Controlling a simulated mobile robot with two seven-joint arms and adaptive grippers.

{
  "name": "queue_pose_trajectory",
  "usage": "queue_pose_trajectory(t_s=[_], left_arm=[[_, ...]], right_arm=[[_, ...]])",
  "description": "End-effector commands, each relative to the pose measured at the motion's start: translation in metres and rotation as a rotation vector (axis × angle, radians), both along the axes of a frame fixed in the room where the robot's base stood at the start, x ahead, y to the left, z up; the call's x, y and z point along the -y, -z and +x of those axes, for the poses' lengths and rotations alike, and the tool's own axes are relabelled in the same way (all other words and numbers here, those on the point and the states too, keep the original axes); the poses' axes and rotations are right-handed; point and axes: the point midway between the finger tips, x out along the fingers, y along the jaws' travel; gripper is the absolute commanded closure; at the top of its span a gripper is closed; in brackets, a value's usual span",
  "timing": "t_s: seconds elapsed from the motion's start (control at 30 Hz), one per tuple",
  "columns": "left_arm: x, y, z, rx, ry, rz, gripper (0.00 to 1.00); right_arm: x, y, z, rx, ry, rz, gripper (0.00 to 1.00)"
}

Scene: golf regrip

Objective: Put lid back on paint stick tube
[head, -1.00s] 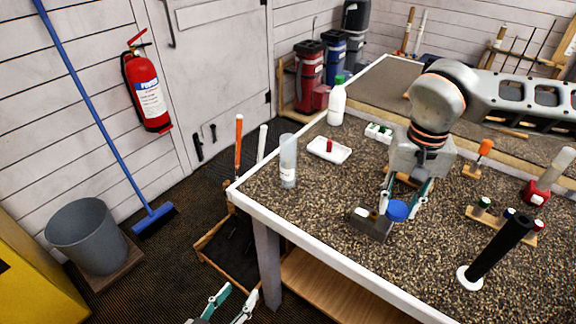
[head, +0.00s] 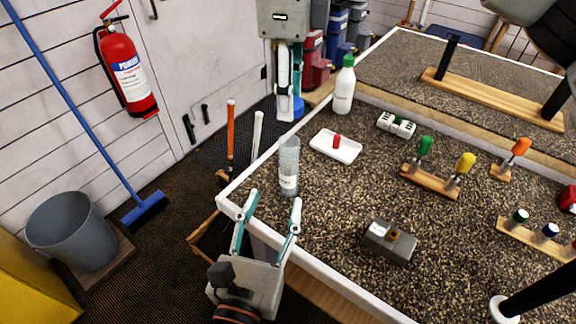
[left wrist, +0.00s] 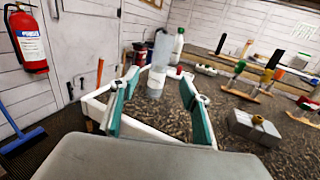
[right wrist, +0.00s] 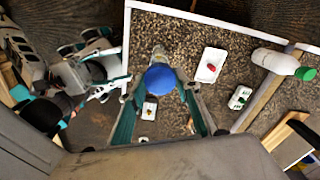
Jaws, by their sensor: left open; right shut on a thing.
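The clear paint stick tube (head: 288,165) stands upright near the table's left corner, with a small white label low on it. It also shows in the left wrist view (left wrist: 160,65), ahead of and between the fingers. My left gripper (head: 268,207) is open and empty, just in front of the tube at the table edge. My right gripper (head: 289,112) is shut on the blue lid (head: 297,106), which appears above and behind the tube in the head view. The lid (right wrist: 160,78) sits between the right fingertips and is apart from the tube.
A grey block (head: 390,241) lies on the table, right of the left gripper. A white tray (head: 322,149) with a red piece and a white bottle (head: 344,88) stand behind the tube. Wooden holders with coloured-handled tools are further right. The table's white edge (head: 330,285) runs beside my left arm.

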Motion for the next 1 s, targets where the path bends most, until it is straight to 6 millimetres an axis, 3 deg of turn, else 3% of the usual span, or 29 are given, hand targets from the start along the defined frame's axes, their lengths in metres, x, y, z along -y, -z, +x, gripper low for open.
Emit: queue_pose_trajectory(t_s=[0.47,1.0], left_arm=[[0.002,0.001,0.006,-0.007,0.001,-0.007,0.54],[0.022,0.000,0.091,-0.006,0.000,-0.007,0.54]], right_arm=[[-0.001,0.000,0.000,0.000,0.008,0.000,0.75],[-0.001,0.000,0.000,0.000,0.007,0.000,0.75]])
